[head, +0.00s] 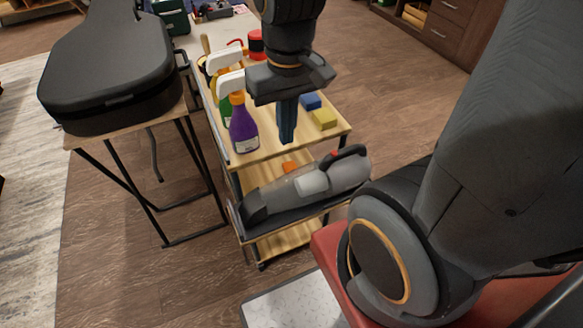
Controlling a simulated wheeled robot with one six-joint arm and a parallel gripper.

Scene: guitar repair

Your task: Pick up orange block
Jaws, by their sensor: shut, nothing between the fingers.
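A small orange block (290,167) shows on the cart's middle shelf, just behind the handheld vacuum. Only part of it is visible between the top shelf's front edge and the vacuum. My gripper (287,138) points straight down over the cart's top shelf. Its fingers are shut and empty. In the picture its tips are just above the orange block, near the top shelf's front edge; I cannot tell their exact height over the shelf.
On the cart's top shelf (262,152), a purple spray bottle (243,130) stands left of my gripper, with blue (310,101) and yellow (324,119) blocks at right. A grey handheld vacuum (310,185) lies along the middle shelf's front. A black guitar case (112,60) rests on the left table.

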